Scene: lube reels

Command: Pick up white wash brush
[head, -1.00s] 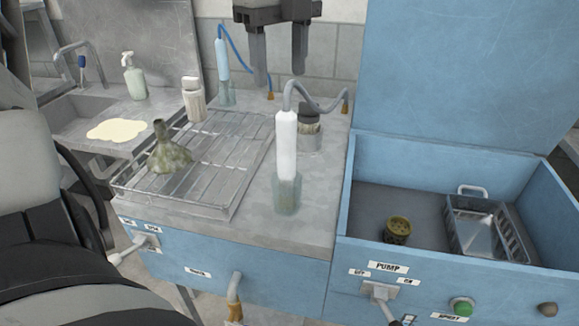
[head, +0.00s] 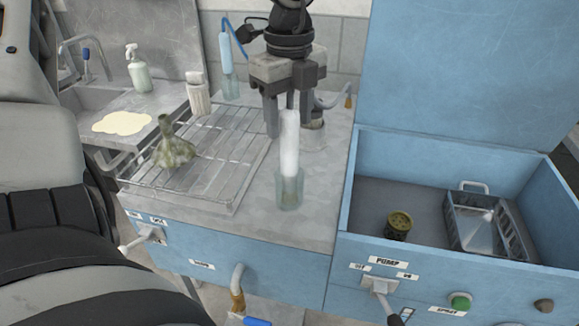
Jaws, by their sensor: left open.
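The white wash brush (head: 289,150) stands upright near the front of the grey worktop, its lower end in a clear translucent cup (head: 289,192). My left gripper (head: 294,130) comes down from above with its jaws open. In the picture its fingers lie on either side of the upper part of the brush. I cannot tell whether they touch it. The brush's grey hose is mostly hidden by the gripper. My right gripper is out of view.
A similar blue brush (head: 225,55) stands at the back. A wire rack (head: 215,150) with a dirty funnel (head: 173,145) is to the left. A jar (head: 313,138) is partly hidden behind the gripper. An open blue basin (head: 365,170) and its raised lid (head: 470,70) are at right.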

